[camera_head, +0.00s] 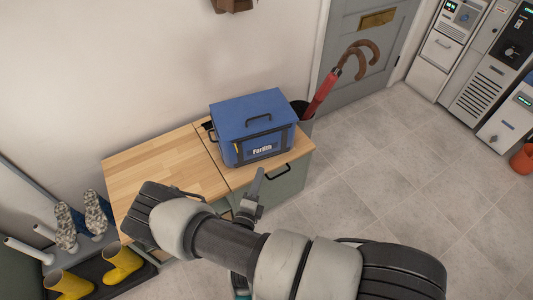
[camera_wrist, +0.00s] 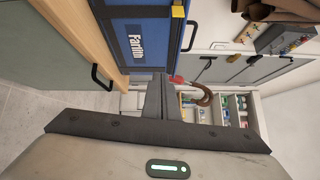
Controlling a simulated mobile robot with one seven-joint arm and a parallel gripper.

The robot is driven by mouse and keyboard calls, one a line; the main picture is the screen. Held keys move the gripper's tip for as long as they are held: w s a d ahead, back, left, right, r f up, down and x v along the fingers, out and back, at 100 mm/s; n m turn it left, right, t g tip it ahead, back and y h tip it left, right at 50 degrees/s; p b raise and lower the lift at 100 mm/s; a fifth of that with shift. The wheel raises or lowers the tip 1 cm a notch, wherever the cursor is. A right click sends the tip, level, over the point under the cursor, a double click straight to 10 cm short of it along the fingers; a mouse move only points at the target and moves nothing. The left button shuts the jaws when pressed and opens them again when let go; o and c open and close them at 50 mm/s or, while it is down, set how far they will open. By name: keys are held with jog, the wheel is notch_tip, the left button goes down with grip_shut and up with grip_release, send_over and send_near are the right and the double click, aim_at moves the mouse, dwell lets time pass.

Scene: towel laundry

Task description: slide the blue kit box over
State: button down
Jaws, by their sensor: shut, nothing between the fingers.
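The blue kit box (camera_head: 252,118) stands upright on the right part of the wooden-topped cabinet (camera_head: 160,163), with a dark handle on its lid and a white label on its front. In the wrist view the box (camera_wrist: 145,40) shows its labelled front, turned sideways. My gripper (camera_head: 256,178) is shut and empty, just in front of the cabinet's front edge, below the box's front. In the wrist view my gripper's fingers (camera_wrist: 157,85) are together near the box; whether they touch it I cannot tell.
The left part of the wooden top is bare. Yellow boots (camera_head: 120,262) stand on a tray at lower left. A grey door (camera_head: 362,50) and tiled floor (camera_head: 400,165) lie to the right.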

aim_at(254, 128)
jog(key=shift+n, duration=0.6)
jog(key=shift+a+b+x, duration=0.25)
jog(key=shift+b+x, duration=0.2)
jog(key=shift+x, duration=1.65)
jog(key=shift+a+b+x, duration=0.3)
jog(key=shift+b+x, duration=0.1)
jog(key=shift+x, duration=1.7)
jog(key=shift+a+b+x, duration=0.25)
jog(key=shift+b+x, duration=0.2)
jog(key=shift+x, duration=1.65)
jog(key=shift+w+a, duration=0.1)
jog(key=shift+w, duration=0.1)
